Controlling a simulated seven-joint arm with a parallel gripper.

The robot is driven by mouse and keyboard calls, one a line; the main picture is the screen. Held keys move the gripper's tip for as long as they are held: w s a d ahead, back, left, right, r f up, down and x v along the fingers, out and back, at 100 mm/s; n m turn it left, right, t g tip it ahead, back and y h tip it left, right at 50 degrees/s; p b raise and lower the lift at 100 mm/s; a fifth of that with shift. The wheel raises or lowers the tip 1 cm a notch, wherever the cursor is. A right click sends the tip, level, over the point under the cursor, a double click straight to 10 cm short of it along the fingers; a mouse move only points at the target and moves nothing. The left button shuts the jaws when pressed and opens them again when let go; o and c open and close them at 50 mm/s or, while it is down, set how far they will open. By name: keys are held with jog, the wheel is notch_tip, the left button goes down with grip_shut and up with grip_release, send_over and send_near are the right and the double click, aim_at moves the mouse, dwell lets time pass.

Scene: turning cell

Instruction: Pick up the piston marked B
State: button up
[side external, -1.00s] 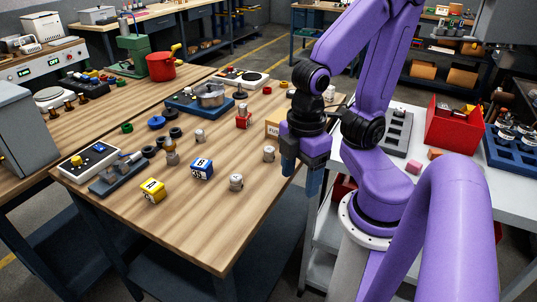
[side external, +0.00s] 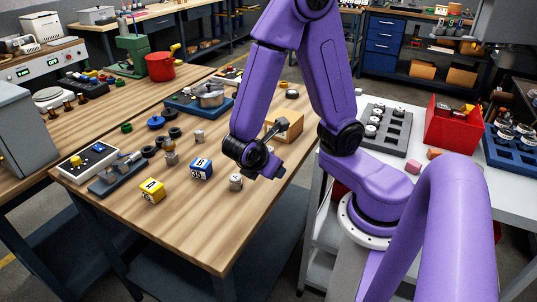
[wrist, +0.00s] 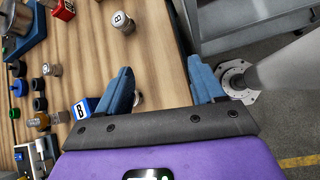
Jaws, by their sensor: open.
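The piston marked B (wrist: 122,22) is a small grey cylinder standing upright on the wooden table, at the top of the wrist view, its letter readable on top. In the side view my arm hides its place. Another piston (side external: 236,182) stands nearer the table's front; in the wrist view a grey piece (wrist: 137,98) shows partly behind my left finger. A third piston (side external: 198,137) stands further left and also shows in the wrist view (wrist: 52,69). My gripper (wrist: 160,70) is open and empty, with piston B beyond its left fingertip. Its fingers are hard to make out in the side view.
A blue block marked B (side external: 202,168) and a yellow block marked A (side external: 152,191) lie near the pistons. A grey tray (side external: 400,145) holding several pistons is on the right bench.

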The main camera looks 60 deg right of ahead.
aim_at(270, 149)
jog(key=w+d+f+n+h, duration=0.1)
jog(key=w+f+n+t+h, duration=0.1)
jog(key=w+n+h, duration=0.1)
jog(key=w+d+n+h, duration=0.1)
jog(key=w, duration=0.1)
jog(key=shift+d+f+n+t, duration=0.3)
jog(key=shift+d+f+t, duration=0.05)
jog(key=shift+f+t, duration=0.05)
jog(key=shift+h, duration=0.3)
jog(key=x, duration=1.2)
jog(key=shift+w+f, duration=0.1)
jog(key=shift+f, duration=0.1)
jog(key=shift+x, duration=2.6)
jog(key=shift+a+f, duration=0.1)
jog(key=shift+f, duration=0.1)
jog(key=c, duration=1.1)
